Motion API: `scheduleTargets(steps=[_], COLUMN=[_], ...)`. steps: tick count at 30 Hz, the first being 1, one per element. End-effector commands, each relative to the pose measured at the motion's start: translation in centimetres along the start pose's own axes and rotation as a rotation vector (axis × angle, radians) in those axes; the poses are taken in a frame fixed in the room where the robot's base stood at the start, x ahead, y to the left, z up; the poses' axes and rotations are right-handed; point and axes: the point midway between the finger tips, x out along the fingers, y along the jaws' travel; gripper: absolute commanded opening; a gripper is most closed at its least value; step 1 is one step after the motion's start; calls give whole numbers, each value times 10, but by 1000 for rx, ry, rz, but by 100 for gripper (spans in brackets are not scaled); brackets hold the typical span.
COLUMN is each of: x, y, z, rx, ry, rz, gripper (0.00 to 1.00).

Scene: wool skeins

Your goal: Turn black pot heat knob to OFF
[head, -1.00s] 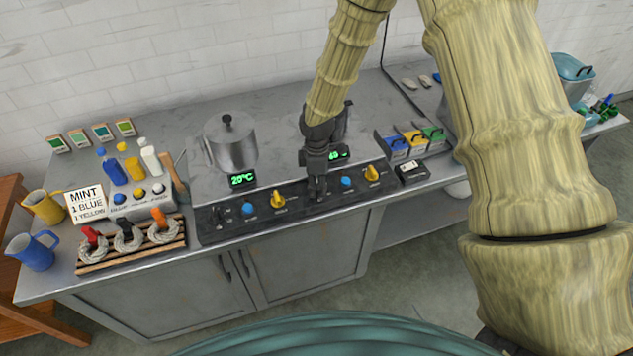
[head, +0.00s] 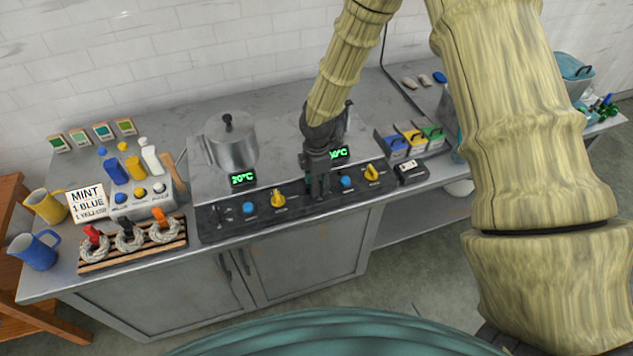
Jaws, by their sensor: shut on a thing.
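My gripper (head: 318,188) points down at the dark control panel (head: 228,222) along the counter's front. It is shut on a knob just left of a blue knob (head: 346,182); the fingers hide most of that knob, so its setting cannot be read. The black pot is hidden, or nearly so, behind my gripper and wrist. On the left, a grey pot (head: 231,146) with a black lid handle stands behind a display (head: 243,179) reading 20°C.
The panel also holds a black knob (head: 216,219), another blue knob (head: 249,209) and yellow knobs (head: 278,199) (head: 371,173). A small black timer-like box (head: 410,172) lies right of the panel. Skeins on a wooden rack (head: 132,246), bottles and mugs fill the left end.

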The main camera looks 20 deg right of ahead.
Motion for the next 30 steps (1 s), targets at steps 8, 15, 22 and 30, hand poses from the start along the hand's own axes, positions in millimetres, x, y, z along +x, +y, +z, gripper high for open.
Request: scheduleTargets(steps=[8,15,22,30], x=[-1,0,-12,-55], y=[1,0,1,1], z=[1,0,0,0], rx=[0,0,1,2], ry=[-1,0,0,1], rz=[1,1,2,3], gripper=[61,61,61,61])
